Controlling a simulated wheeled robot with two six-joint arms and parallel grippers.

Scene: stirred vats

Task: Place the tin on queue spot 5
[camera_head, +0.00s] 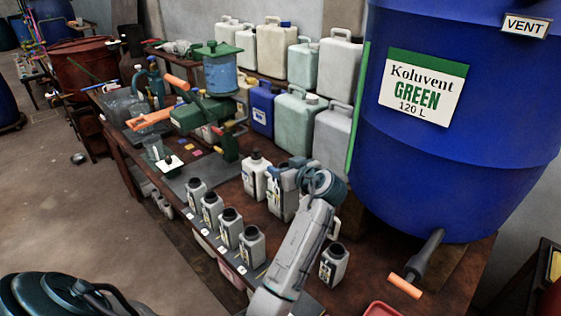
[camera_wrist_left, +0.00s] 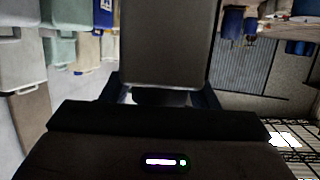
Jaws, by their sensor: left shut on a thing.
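My left gripper (camera_head: 285,178) is above the bench, its arm coming up from the bottom edge of the head view. It is shut on a tin (camera_head: 279,207), pale with a dark label and partly hidden behind my arm. In the left wrist view the tin (camera_wrist_left: 165,42) is a dark grey block between the fingers. Queue spot 5 cannot be made out; my arm covers the edge there.
A lone tin (camera_head: 334,265) stands right of my arm. A pale canister (camera_head: 254,176) stands just left of the held tin. Large jerrycans (camera_head: 297,110) line the back. A blue vat (camera_head: 455,180) with an orange-handled tap (camera_head: 406,285) fills the right side. A green press (camera_head: 205,110) stands left.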

